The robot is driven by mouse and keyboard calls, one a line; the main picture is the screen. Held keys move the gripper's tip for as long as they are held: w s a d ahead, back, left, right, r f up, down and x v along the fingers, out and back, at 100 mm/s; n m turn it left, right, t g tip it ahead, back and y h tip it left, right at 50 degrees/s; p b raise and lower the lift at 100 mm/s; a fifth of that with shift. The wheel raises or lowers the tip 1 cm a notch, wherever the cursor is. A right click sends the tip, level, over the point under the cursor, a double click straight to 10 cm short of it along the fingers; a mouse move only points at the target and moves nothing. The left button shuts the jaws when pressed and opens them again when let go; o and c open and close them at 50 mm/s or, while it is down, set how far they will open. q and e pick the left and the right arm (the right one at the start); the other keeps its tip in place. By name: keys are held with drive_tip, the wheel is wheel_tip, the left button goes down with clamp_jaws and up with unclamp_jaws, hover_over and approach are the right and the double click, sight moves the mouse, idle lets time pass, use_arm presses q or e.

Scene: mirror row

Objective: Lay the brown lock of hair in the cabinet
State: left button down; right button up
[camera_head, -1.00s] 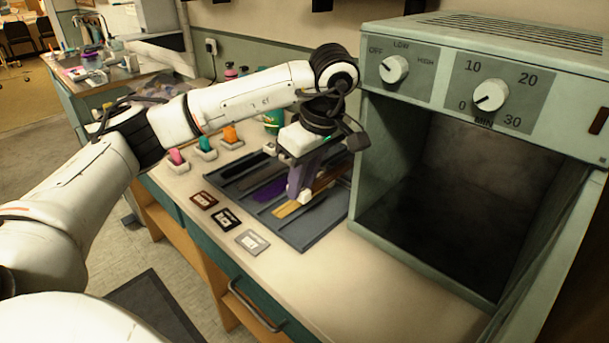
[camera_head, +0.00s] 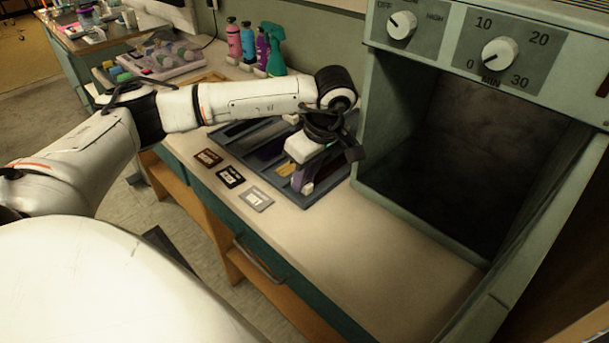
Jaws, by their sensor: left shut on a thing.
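My left gripper (camera_head: 304,186) is shut low over the right part of the dark compartmented tray (camera_head: 315,196). It is shut on the brown lock of hair, which the gripper and wrist hide almost wholly. A short piece of a yellow-blond lock (camera_head: 285,170) shows just left of the fingers. The grey-green cabinet (camera_head: 372,140) stands open-fronted at the right, just right of the tray. Its dark inside looks empty, and it has two white dials on top. My right gripper is not in view.
Three small cards, brown (camera_head: 208,158), black (camera_head: 230,177) and grey (camera_head: 256,199), lie along the tray's front. Several bottles, including a teal spray bottle (camera_head: 273,50), stand behind. The pale counter (camera_head: 370,255) is clear before the cabinet.

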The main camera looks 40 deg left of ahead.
use_arm(q)
drive_tip(key=shift+f, duration=0.1)
drive_tip(key=c, duration=2)
unclamp_jaws()
drive_tip(key=shift+f, duration=0.1)
drive_tip(key=shift+c, duration=0.2)
drive_tip(key=shift+o, duration=0.7)
